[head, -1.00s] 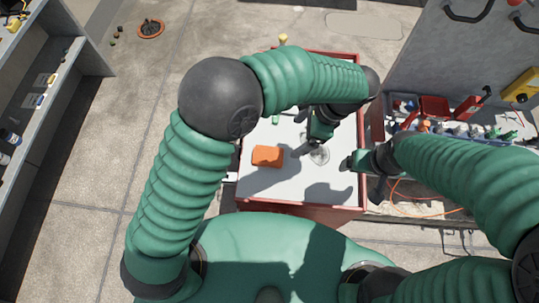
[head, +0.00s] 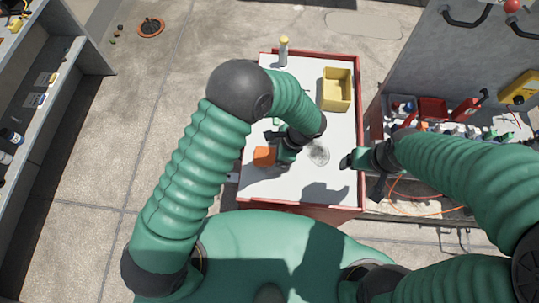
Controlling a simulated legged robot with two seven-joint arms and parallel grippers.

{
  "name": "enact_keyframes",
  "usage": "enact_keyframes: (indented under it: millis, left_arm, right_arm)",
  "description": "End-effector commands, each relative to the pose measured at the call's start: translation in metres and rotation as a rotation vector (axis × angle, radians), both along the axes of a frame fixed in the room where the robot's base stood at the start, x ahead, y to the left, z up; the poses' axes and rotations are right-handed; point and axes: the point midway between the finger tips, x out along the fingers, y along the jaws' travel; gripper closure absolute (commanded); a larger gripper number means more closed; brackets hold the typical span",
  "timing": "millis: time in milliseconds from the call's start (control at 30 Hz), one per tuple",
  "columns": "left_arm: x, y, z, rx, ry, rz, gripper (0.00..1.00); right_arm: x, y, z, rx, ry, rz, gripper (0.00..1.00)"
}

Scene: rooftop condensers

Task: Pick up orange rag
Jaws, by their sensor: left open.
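The orange rag (head: 264,156) lies folded like a small block on the white top of the red-edged cart (head: 335,141), left of the middle. My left gripper (head: 281,160) is open at the rag's right side and hides part of it. I cannot tell whether the fingers touch the rag. My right gripper (head: 352,162) is at the cart's right edge, away from the rag; its fingers are too small and dark to read.
A yellow bin (head: 336,90) and a yellow-capped white bottle (head: 283,51) stand on the cart's far part. A dark round mark (head: 319,154) is right of my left gripper. A grey cabinet (head: 455,62) with cluttered trays is on the right, and shelves (head: 45,85) are on the left.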

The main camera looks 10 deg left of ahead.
Motion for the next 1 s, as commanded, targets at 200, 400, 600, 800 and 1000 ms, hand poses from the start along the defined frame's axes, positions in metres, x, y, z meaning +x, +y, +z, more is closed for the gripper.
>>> enact_keyframes:
  millis: [200,400,600,800,1000]
  left_arm:
    - [-0.0004,-0.0008,0.0003,0.001,0.0,0.0,0.32]
    - [-0.0002,-0.0008,0.0003,0.001,0.0,0.0,0.59]
    - [-0.0001,-0.0008,0.0004,0.001,0.0,0.0,0.78]
    - [-0.0002,-0.0008,0.001,0.001,0.0,0.0,0.78]
    - [0.0,-0.0004,0.0082,0.001,0.001,0.001,0.78]
  right_arm:
    - [0.0,0.0,-0.0003,0.0,0.0,0.0,0.17]
    - [0.0,0.0,-0.0003,0.0,0.0,0.0,0.17]
    - [0.0,0.0,-0.0003,0.0,0.0,0.0,0.17]
    - [0.0,0.0,0.0002,0.0,0.0,0.0,0.17]
    - [0.0,0.0,0.0066,0.0,0.0,0.0,0.17]
